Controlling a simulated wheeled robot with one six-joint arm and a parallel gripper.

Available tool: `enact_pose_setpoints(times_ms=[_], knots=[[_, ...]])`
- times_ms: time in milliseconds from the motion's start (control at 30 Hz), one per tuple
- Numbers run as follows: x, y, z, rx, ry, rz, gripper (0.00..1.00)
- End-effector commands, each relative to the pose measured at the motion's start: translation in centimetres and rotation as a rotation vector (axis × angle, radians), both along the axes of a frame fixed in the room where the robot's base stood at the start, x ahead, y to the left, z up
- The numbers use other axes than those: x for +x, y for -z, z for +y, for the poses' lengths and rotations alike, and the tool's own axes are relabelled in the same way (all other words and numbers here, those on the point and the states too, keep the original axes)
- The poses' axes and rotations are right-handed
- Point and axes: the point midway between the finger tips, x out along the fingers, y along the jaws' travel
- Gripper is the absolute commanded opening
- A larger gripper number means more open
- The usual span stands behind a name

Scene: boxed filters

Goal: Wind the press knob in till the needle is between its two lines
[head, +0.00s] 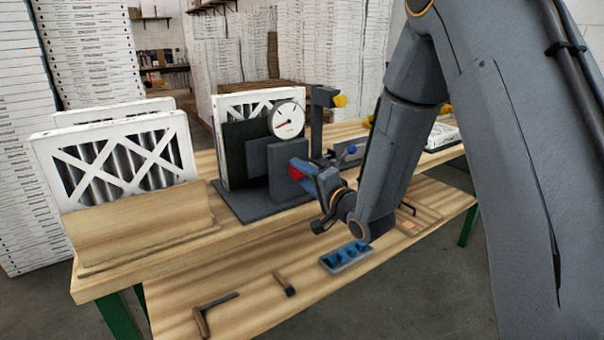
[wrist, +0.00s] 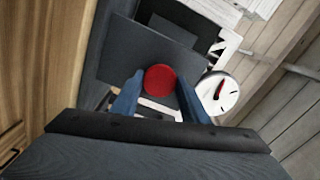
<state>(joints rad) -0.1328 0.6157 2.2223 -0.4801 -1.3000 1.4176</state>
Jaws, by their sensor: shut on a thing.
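The red press knob (head: 296,173) sticks out from the dark grey block of the press (head: 290,160). My gripper (head: 304,170) is shut on the knob, its blue fingers on either side of it. In the wrist view the knob (wrist: 160,80) sits between the fingertips. The round white gauge (head: 286,120) stands above the press, with a red needle pointing to the lower left. The gauge also shows in the wrist view (wrist: 217,92). Dark marks show on its face, and the needle lies apart from them, though they are small.
A boxed filter (head: 120,150) stands in a wooden holder at the left, another (head: 235,108) behind the press. On the lower front shelf lie a blue-filled tray (head: 346,256), a small hammer-like tool (head: 284,284) and a crank-shaped tool (head: 212,310). Stacked white boxes fill the back.

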Motion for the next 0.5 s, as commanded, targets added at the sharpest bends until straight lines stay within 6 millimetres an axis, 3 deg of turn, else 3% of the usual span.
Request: enact_pose_setpoints(times_ms=[500], knots=[[-0.06, 0.17, -0.02, 0.025, 0.0, 0.021, 0.18]])
